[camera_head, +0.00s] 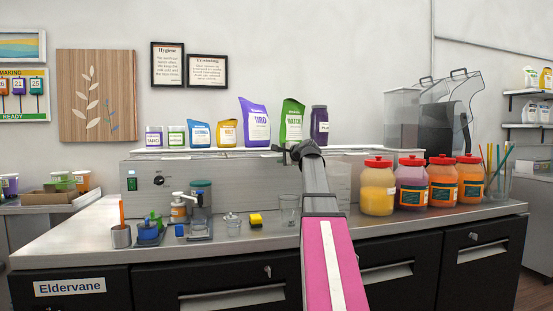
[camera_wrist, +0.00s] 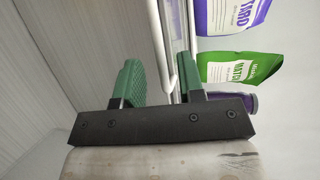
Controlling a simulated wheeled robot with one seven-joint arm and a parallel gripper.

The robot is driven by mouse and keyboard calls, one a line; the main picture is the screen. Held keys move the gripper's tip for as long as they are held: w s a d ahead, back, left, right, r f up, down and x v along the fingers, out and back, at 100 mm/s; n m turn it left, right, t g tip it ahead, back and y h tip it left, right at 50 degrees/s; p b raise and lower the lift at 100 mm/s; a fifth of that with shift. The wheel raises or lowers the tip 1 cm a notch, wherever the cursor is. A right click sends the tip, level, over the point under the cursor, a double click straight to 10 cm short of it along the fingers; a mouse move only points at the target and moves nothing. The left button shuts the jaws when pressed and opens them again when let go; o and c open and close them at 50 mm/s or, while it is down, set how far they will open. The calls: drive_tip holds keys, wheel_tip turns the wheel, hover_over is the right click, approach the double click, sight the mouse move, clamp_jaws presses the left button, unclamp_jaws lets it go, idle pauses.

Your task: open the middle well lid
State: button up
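My gripper (camera_head: 296,151) is at the steel unit's top edge, below the pouches. In the wrist view its two green fingers (camera_wrist: 162,88) are apart, with a gap between them. A thin pale bar (camera_wrist: 163,45), which looks like a handle, runs down into this gap, nearer the right finger. I cannot tell whether it touches that finger. The steel unit (camera_head: 245,178) has a switch and a knob on its front. The middle well lid cannot be clearly made out; my arm hides part of the unit.
A taro pouch (camera_head: 255,124) and a green pouch (camera_head: 292,123) stand on the shelf just behind my gripper. Red-lidded jars (camera_head: 377,192) stand at the right.

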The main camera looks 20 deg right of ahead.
drive_tip(key=shift+x, duration=1.95)
drive_tip(key=shift+c, duration=0.3)
clamp_jaws()
